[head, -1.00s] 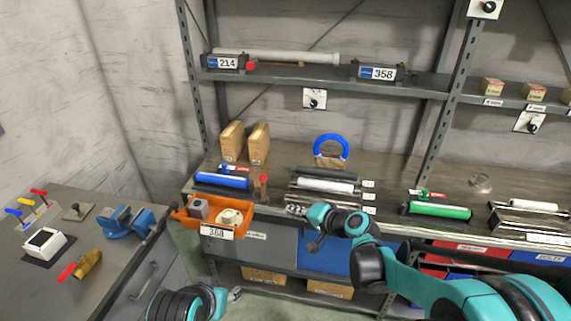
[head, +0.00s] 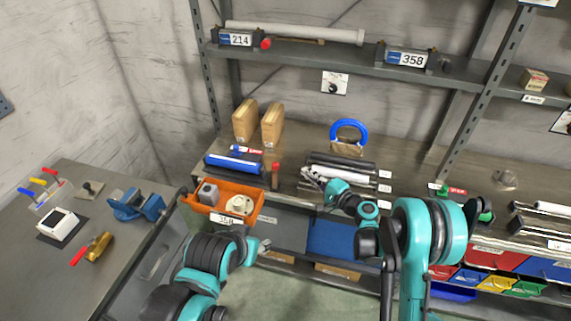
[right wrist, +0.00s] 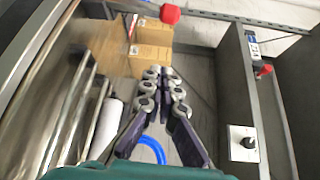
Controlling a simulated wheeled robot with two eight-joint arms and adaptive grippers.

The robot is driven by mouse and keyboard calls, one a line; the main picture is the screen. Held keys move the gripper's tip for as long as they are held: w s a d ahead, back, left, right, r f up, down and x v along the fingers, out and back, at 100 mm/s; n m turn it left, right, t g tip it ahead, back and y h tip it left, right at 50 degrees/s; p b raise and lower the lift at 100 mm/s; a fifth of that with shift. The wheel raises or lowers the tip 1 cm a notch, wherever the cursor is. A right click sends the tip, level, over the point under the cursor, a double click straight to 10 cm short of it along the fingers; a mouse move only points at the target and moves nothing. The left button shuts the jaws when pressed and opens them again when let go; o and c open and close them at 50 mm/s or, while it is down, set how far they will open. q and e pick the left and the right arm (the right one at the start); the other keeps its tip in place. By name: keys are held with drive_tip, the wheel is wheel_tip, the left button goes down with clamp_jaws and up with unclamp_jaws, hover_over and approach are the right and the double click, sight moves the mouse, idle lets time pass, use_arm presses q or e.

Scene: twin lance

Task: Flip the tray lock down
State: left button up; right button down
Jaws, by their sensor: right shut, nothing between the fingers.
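An upright red-tipped lever (head: 275,170) stands at the right end of the blue roll's tray (head: 235,166) on the lower shelf; its red tip also shows at the top of the right wrist view (right wrist: 170,13). Another red knob (head: 265,43) sits beside the 214 block (head: 236,39) on the upper shelf. I cannot tell for certain which is the tray lock. My right gripper (head: 309,177) is shut and empty, right of the lever and apart from it; its closed fingers (right wrist: 165,75) point toward the cardboard boxes. My left gripper (head: 264,246) is low before the shelf; its fingers are too small to judge.
An orange bin (head: 252,197) hangs at the shelf's front, close to my left gripper. Cardboard boxes (head: 246,121) and a blue ring (head: 348,127) stand behind. A white tube (head: 300,34) lies on the upper shelf. A side bench (head: 60,260) is at left.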

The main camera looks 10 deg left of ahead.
sight(276, 175)
drive_tip(key=w+a+b, duration=0.2)
drive_tip(key=a, duration=0.7)
drive_tip(key=shift+f, duration=0.15)
drive_tip(key=shift+a, duration=0.1)
drive_tip(key=shift+w, duration=0.1)
